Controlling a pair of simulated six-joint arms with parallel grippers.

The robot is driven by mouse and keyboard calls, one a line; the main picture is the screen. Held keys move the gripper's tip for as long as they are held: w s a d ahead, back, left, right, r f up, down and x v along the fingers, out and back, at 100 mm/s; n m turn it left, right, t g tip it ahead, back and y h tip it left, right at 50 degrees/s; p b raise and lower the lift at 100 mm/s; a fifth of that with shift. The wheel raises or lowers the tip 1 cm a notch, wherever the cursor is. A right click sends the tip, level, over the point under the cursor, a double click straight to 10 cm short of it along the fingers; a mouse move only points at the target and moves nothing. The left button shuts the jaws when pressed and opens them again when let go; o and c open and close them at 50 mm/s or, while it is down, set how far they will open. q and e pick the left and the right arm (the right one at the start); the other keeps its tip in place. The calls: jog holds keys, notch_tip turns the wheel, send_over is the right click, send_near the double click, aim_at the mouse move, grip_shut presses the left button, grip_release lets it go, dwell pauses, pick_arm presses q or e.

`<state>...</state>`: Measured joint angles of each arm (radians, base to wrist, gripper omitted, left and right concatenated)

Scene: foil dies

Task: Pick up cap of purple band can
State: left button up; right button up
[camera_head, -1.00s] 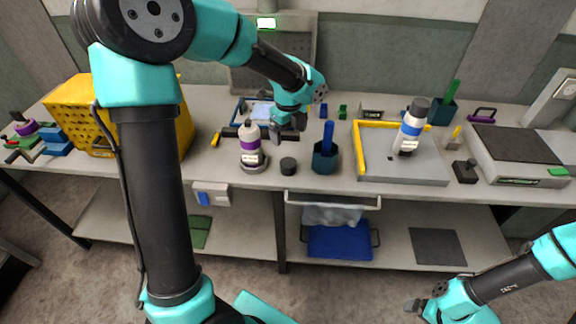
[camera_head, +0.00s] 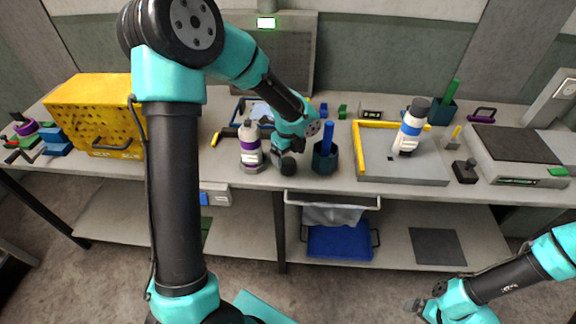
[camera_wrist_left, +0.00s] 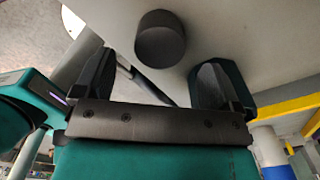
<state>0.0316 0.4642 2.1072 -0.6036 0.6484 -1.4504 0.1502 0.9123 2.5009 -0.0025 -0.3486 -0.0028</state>
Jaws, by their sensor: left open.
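The cap (camera_head: 288,168), a small dark grey cylinder, stands on the bench just right of the purple band can (camera_head: 250,150). The can is white with a purple band and stands upright in a ring-shaped base. My left gripper (camera_head: 284,157) is just above and behind the cap, partly hiding it. In the left wrist view, the cap (camera_wrist_left: 160,40) sits ahead of the gap between the two spread fingers (camera_wrist_left: 157,68), touching neither. The left gripper is open and empty. My right gripper (camera_head: 424,308) is low at the lower right, far from the bench top; its jaws are too small to read.
A dark teal cup (camera_head: 325,160) holding a blue stick stands close right of the left gripper. A grey tray (camera_head: 430,172) with yellow edging carries a blue band can (camera_head: 411,128). A yellow crate (camera_head: 95,115) stands at left. The bench's front edge is near the cap.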

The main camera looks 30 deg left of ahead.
aim_at(288, 162)
pick_arm(q)
notch_tip(288, 162, down, 5)
jog(key=shift+f, duration=0.1)
dwell(0.6)
jog(key=c, duration=1.1)
jog(key=shift+o, duration=0.2)
jog(key=shift+r, duration=0.2)
notch_tip(288, 162, up, 10)
jog(key=shift+f, duration=0.1)
jog(key=shift+a, duration=0.1)
